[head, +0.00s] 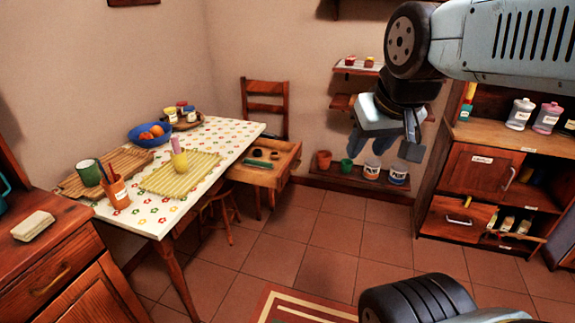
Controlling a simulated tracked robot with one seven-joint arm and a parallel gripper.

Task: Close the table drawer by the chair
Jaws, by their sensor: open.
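The table drawer (264,174) is a light wooden box pulled out from the right side of the table. Small dark items lie inside it. The chair (266,104) stands behind the drawer at the table's far end, with its slatted back against the wall. The table (151,218) has a white cloth with small coloured flowers. My gripper (382,152) hangs in the air to the right of the drawer, apart from it, with its fingers spread and nothing between them.
A blue fruit bowl (149,138), a placemat (181,177) and cups stand on the table. A stool (217,215) is beneath the table's right side. Pots line a low shelf (352,179) at the wall. A cabinet (483,180) stands right. Tiled floor (315,235) between is clear.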

